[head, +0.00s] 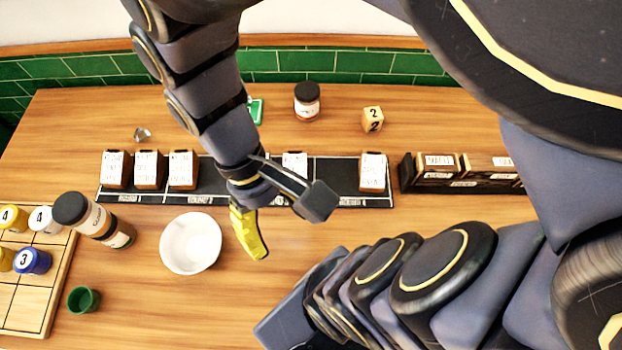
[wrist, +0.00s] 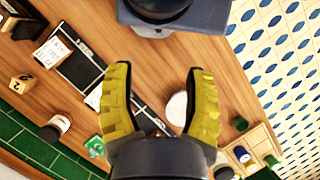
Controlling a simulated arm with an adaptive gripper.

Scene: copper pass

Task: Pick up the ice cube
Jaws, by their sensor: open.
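A small, clear, glassy grey piece (head: 141,134), which looks like the ice cube, lies on the wooden table at the back left in the head view. It sits behind the row of white cards, and I do not make it out in the wrist view. My gripper (head: 250,235) is in front of the black strip, just right of the white bowl, well to the right of and nearer than the glassy piece. In the wrist view my gripper (wrist: 158,72) has its two yellow fingers spread wide with nothing between them.
A white bowl (head: 190,268), a dark-lidded jar (head: 95,220) and a green cup (head: 83,300) stand at left. White cards (head: 149,168) stand along the black strip. A numbered wooden cube (head: 372,119) and another jar (head: 307,101) stand behind. Table around the glassy piece is clear.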

